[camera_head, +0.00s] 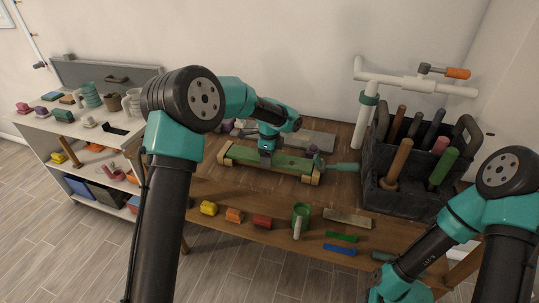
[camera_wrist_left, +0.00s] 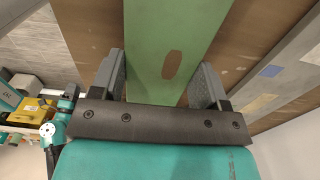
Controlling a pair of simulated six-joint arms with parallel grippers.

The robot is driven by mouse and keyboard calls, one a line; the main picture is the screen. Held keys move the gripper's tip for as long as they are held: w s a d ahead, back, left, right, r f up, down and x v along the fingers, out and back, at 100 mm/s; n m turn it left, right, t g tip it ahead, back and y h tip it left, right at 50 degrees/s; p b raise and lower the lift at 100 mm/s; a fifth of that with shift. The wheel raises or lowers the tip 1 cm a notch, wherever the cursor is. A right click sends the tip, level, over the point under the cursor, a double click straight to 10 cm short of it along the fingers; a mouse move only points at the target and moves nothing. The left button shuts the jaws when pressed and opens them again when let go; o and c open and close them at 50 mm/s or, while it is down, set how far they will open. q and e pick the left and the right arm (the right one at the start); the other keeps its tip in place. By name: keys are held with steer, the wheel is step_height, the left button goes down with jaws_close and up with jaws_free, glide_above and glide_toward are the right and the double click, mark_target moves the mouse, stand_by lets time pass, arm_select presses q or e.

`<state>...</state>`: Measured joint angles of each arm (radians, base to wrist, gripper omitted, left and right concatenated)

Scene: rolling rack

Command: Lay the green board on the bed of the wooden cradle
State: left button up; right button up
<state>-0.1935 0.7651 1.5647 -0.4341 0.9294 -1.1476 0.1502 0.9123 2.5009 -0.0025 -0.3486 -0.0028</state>
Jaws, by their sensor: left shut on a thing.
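The green board (camera_head: 290,162) lies lengthwise along the wooden cradle (camera_head: 304,179), between the cradle's pale end blocks. My left gripper (camera_head: 267,152) reaches down on it near its middle and is shut on it. In the left wrist view the green board (camera_wrist_left: 178,45), with a brown oval mark, runs between the two dark fingers (camera_wrist_left: 168,88). The cradle's bed is mostly hidden under the board, and I cannot tell whether the board touches it. My right arm enters at the lower right; its gripper is out of view.
A dark tool crate (camera_head: 400,205) with upright handles stands right of the cradle. A teal-handled tool (camera_head: 342,167) lies between them. A white shelf unit (camera_head: 40,145) stands left.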

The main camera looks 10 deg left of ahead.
arm_select(q)
steer(key=o, duration=1.1)
step_height(320, 180, up, 18)
steer(key=shift+f, duration=0.25)
stand_by(0.6)
